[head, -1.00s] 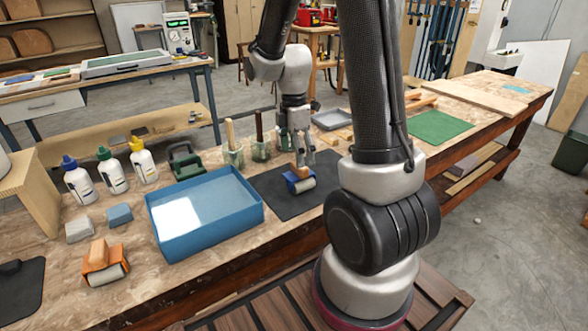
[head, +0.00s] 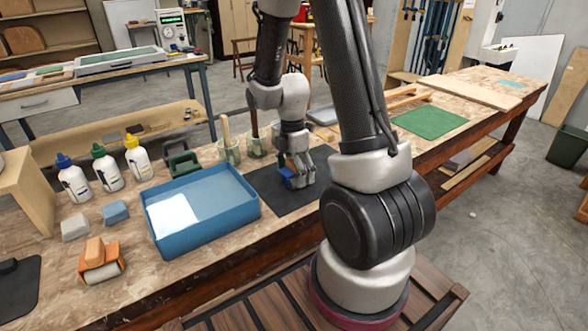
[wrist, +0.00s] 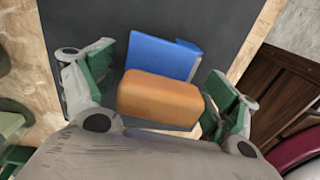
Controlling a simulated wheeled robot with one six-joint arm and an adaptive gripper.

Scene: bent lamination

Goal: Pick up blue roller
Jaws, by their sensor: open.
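The blue roller (head: 287,180) lies on a dark mat (head: 262,198) on the workbench, mostly hidden behind my gripper in the head view. In the wrist view its blue frame (wrist: 162,56) and orange-brown wooden handle (wrist: 160,97) show. My gripper (head: 297,180) points down over the roller. In the wrist view my gripper (wrist: 160,90) is open, with one green-padded finger on each side of the wooden handle. A gap shows between the left finger and the handle; the right finger is close to it. The roller's cylinder is hidden.
A blue tray (head: 203,246) stands left of the mat. An orange roller (head: 100,262), two small blocks and several glue bottles (head: 139,158) are farther left. Jars with brushes (head: 229,149) stand behind the mat. A green mat (head: 430,122) lies to the right.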

